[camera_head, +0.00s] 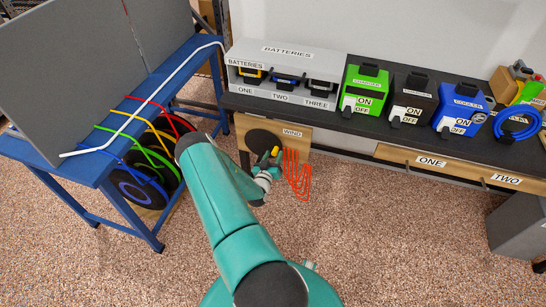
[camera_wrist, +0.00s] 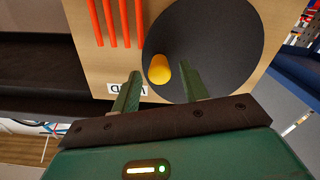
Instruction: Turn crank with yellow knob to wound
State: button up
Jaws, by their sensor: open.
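The crank is a dark round disc (camera_wrist: 212,40) on a light wooden panel, with a yellow knob (camera_wrist: 159,68) standing out near its rim. In the head view the disc (camera_head: 262,141) shows under the bench's left end, with the yellow knob (camera_head: 275,151) at its lower right. My gripper (camera_wrist: 160,80) is open, one finger on each side of the knob in the wrist view. I cannot tell whether either finger touches it. A label (camera_wrist: 128,88) lies partly behind the left finger; in the head view the "WIND" label (camera_head: 292,133) is right of the disc.
Orange cord (camera_head: 297,174) hangs in loops just right of the crank. The dark bench (camera_head: 340,118) above carries a battery box (camera_head: 285,65) and several machines. A blue table (camera_head: 75,170) with coloured cable reels stands at the left. The carpet (camera_head: 370,220) at the front right is clear.

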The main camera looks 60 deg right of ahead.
jog(key=shift+d, duration=0.1)
grip_shut()
jog(key=shift+f+m, duration=0.2)
jog(key=shift+m, duration=0.1)
